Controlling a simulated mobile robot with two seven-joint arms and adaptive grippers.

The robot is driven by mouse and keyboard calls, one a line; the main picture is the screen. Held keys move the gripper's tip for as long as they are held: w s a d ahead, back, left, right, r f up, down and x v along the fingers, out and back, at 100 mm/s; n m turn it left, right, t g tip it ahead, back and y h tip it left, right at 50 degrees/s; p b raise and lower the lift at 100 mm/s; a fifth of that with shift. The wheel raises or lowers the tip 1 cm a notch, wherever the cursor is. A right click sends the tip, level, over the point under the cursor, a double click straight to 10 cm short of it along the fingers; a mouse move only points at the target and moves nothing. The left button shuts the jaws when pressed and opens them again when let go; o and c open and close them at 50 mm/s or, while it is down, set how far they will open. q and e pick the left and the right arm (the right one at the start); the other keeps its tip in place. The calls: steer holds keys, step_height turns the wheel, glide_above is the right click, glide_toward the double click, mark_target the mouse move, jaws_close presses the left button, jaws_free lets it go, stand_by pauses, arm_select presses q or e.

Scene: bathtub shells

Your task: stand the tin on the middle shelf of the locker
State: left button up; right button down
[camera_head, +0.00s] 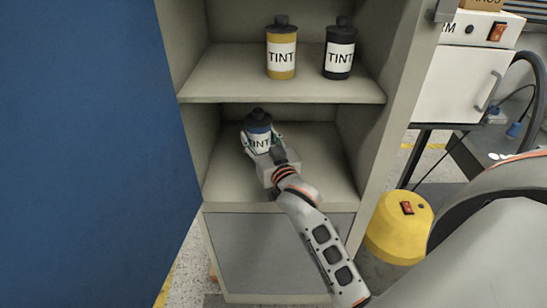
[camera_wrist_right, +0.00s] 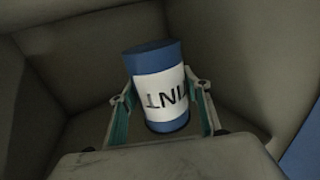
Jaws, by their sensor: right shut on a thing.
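The blue tin (camera_head: 258,136) with a white TINT label and dark cap is inside the locker (camera_head: 375,140), above its middle shelf (camera_head: 325,165). My right gripper (camera_head: 261,145) reaches into this compartment and is shut on the tin. In the right wrist view the tin (camera_wrist_right: 157,85) sits between the two fingers of the gripper (camera_wrist_right: 162,98), and leans slightly in the picture. The gripper hides the tin's lower part in the head view, so I cannot tell whether it touches the shelf. My left gripper is not in view.
A yellow tin (camera_head: 281,55) and a black tin (camera_head: 339,55) stand on the upper shelf (camera_head: 230,85). The blue locker door (camera_head: 95,130) is open at left. A yellow unit (camera_head: 398,232) and a white machine (camera_head: 455,85) stand at right. The middle shelf has bare room around the gripper.

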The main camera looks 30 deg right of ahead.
step_height(320, 180, down, 9)
steer(key=shift+f+b, duration=0.15)
steer(key=shift+b, duration=1)
steer(key=c, duration=1)
jaws_free()
steer(key=shift+f, duration=0.2)
steer(key=shift+c, duration=0.2)
steer(key=shift+r, duration=0.1)
steer(key=shift+s+a, duration=0.1)
steer(key=shift+s, duration=0.1)
steer(key=s+a, duration=0.1)
steer(key=s, duration=1)
steer(key=shift+s+a, duration=0.25)
steer(key=shift+a, duration=0.15)
